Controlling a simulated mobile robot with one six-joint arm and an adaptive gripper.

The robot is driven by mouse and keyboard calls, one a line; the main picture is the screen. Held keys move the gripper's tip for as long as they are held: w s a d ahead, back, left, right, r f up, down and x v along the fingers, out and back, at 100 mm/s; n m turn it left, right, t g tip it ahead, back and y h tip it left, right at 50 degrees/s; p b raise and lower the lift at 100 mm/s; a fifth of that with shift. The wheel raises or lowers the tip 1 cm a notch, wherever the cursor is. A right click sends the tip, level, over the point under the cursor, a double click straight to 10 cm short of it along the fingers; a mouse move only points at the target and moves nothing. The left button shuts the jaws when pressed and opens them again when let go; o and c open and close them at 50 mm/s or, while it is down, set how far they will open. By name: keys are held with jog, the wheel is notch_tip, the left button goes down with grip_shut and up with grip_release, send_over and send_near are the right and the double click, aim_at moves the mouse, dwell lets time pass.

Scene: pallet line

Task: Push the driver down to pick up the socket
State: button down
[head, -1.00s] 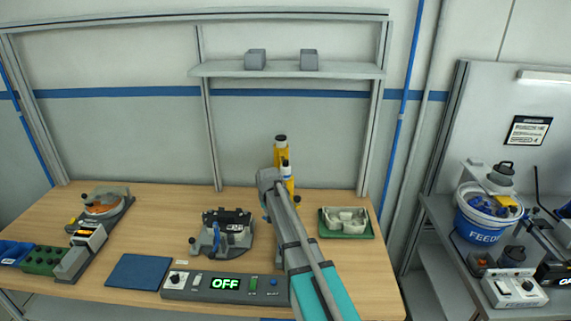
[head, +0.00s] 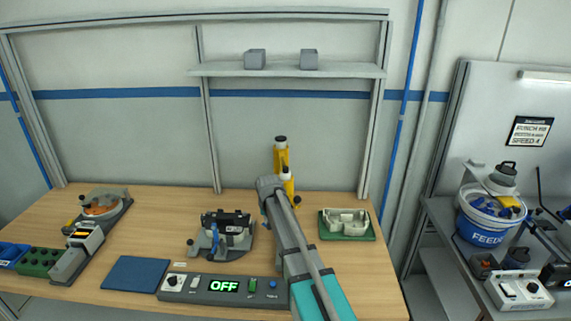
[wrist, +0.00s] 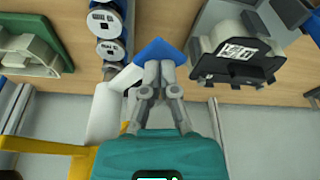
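The driver (head: 286,184), a yellow and white tool, stands upright behind my wrist at a yellow post with a black cap. In the wrist view its pale body (wrist: 104,115) is just left of my fingers, with yellow bracket parts further left. My gripper (wrist: 158,68) has its fingers close together around a blue part (wrist: 158,49) that appears to be the driver's handle; the contact is partly hidden. Blue cylinders with white labelled faces (wrist: 110,48), possibly sockets, show left of my fingertips. In the head view my arm hides the driver's lower end.
A grey fixture with a black part (head: 226,232) is left of my arm; a green tray (head: 346,237) with a pale part is right. A control box (head: 222,287) reading OFF sits at the front edge. A blue mat (head: 135,272) lies left of it.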

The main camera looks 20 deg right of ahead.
jog(key=shift+f, duration=0.3)
jog(key=shift+s+f+b, duration=0.15)
jog(key=shift+s+b, duration=0.2)
jog(key=shift+b, duration=0.15)
dwell(0.4)
jog(key=shift+w+r+p, duration=0.15)
jog(key=shift+r+p, duration=0.05)
jog(key=shift+p, duration=0.15)
dwell(0.9)
jog(key=shift+w+d+r+p, duration=0.1)
jog(key=shift+r+p, duration=0.3)
jog(key=shift+p, duration=0.05)
jog(key=w+p+v, duration=0.2)
jog(key=p+v, duration=0.6)
jog(key=shift+r, duration=0.15)
dwell(0.5)
dwell(0.3)
jog(key=s+f+g+b, duration=0.1)
jog(key=s+f+b, duration=0.3)
jog(key=s, duration=1)
jog(key=s+f+n+g+b, duration=0.1)
jog(key=s+f+b, duration=0.3)
jog(key=s, duration=1.1)
jog(key=shift+f+g+b, duration=0.4)
jog(key=shift+f, duration=0.3)
